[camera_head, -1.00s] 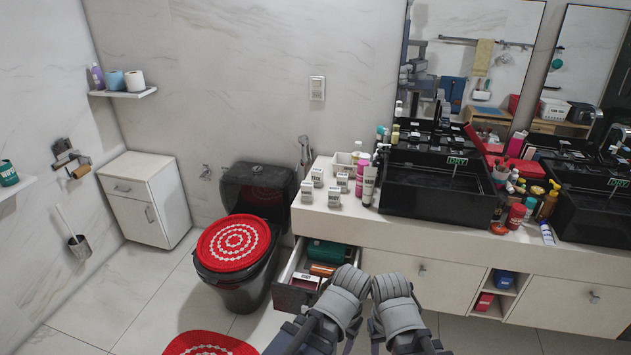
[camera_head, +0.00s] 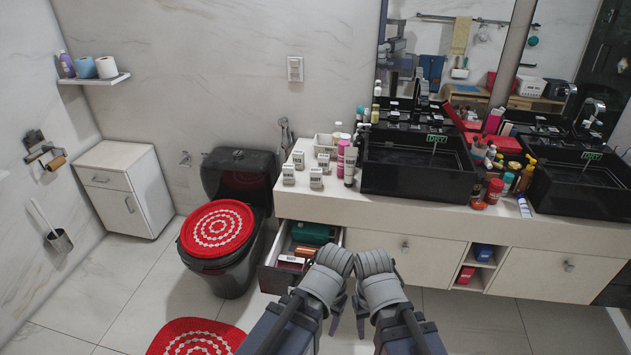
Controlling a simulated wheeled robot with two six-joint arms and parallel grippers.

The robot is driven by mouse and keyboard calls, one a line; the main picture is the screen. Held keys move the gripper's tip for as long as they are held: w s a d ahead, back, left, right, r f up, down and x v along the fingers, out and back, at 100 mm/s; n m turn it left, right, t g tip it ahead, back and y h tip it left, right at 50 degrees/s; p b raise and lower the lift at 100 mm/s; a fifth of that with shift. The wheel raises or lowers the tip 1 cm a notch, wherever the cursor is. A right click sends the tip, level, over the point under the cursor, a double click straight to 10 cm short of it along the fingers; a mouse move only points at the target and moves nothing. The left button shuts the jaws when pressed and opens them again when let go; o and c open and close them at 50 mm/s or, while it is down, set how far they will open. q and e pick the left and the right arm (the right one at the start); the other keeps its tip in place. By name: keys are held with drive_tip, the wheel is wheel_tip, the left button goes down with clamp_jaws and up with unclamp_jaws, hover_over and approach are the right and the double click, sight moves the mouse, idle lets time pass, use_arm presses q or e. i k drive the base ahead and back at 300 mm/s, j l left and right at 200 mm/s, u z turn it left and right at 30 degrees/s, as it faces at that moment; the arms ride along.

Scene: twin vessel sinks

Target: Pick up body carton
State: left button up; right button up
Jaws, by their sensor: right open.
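Several small white cartons stand together on the left end of the counter. The front right one, the body carton (camera_head: 316,178), has a dark label that seems to read BODY; it stands upright. My left gripper (camera_head: 338,316) and right gripper (camera_head: 361,318) hang side by side at the bottom middle, in front of the cabinet and lower than the cartons. Both are well apart from the body carton. The right gripper is open, with nothing seen in it. The left fingers are mostly hidden behind its grey wrist.
An open drawer (camera_head: 270,279) with boxes inside juts out below the cartons, just left of my arms. A black sink (camera_head: 414,182) stands to the right.

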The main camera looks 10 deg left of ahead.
sight(317, 174)
drive_tip(key=i+l+u, duration=0.2)
drive_tip(key=i, duration=0.3)
drive_tip(key=i+l+u, duration=0.1)
drive_tip(key=i+u, duration=0.15)
drive_tip(key=i, duration=0.3)
